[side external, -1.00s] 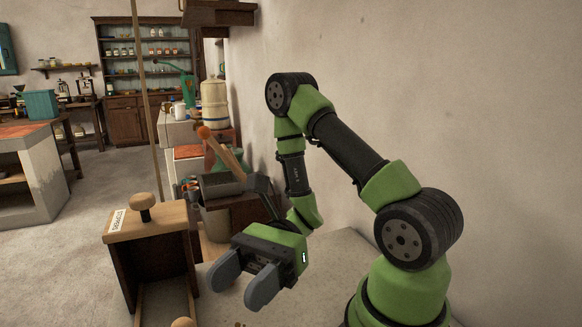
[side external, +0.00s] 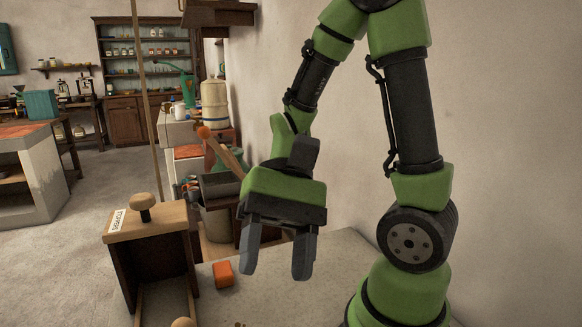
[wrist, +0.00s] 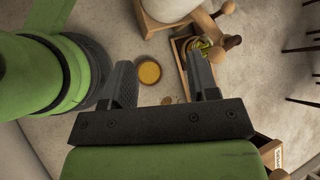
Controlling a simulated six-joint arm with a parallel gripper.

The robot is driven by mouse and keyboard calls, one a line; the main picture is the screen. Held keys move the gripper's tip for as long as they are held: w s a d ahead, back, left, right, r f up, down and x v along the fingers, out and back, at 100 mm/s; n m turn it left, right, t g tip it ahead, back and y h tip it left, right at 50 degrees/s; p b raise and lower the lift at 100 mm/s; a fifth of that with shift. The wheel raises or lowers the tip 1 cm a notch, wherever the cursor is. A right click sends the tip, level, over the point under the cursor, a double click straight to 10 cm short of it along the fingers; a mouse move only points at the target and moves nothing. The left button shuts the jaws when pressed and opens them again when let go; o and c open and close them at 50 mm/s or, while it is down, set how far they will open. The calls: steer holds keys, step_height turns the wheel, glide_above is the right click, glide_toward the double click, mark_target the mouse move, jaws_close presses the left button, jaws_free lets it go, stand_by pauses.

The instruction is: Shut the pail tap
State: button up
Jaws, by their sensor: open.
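My gripper (side external: 278,262) is open and empty, its two grey fingers pointing down above the pale work surface in the side view. In the wrist view my gripper (wrist: 163,82) has its fingers well apart. A pale rounded vessel, perhaps the pail (wrist: 168,8), stands at the top edge of that view, partly cut off. A round yellow disc or filled dish (wrist: 149,72) lies on the surface below it, between the fingers in the picture. I cannot make out the tap or its position in either view. My gripper touches nothing that I can see.
A wooden box with a knob (side external: 143,208) and a label stands left of my gripper. An orange block (side external: 223,274) lies beside it. A wooden tray (wrist: 182,62) with green and yellow things is beyond the right finger. The wall (side external: 500,120) rises behind my arm.

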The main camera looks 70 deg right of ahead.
steer(key=d+r+n+t+h, duration=0.4)
steer(key=r+n+t+h, duration=0.1)
steer(key=r+t, duration=0.4)
steer(key=shift+t+h, duration=0.3)
steer(key=shift+h, duration=0.6)
steer(key=m+g+y, duration=0.8)
steer(key=m+y, duration=0.8)
steer(key=m, duration=0.8)
glide_toward(191, 321)
steer(key=a, duration=0.7)
steer(key=a+f, duration=0.1)
steer(key=a, duration=0.2)
steer(key=shift+a, duration=0.4)
steer(key=shift+c, duration=0.5)
